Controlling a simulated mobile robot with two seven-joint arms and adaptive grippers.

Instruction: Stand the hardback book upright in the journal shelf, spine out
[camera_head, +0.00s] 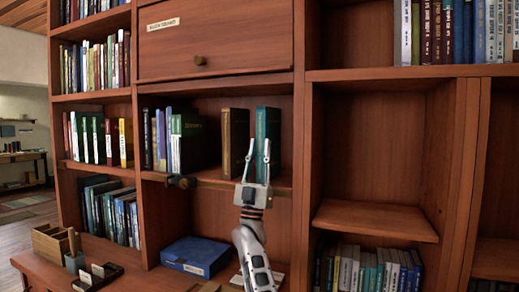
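A teal hardback book (262,128) stands upright in the middle shelf bay, its narrow spine facing out. A brown book (227,135) stands upright to its left, with a gap between them. My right gripper (258,148) reaches up from below in front of the shelf. Its two fingers are spread, one on each side of the teal book's lower spine. The left finger shows clear space beside the spine; whether the right finger touches the book is hard to tell. The journal shelf's board (210,176) runs beneath these books. My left gripper is not in view.
Several books, including a green one (190,140), stand left in the same bay. A dark fitting (181,182) sits on the shelf's front edge. Below, a blue box (196,254) and wooden organiser (50,243) occupy the desk. A drawer (215,38) is above.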

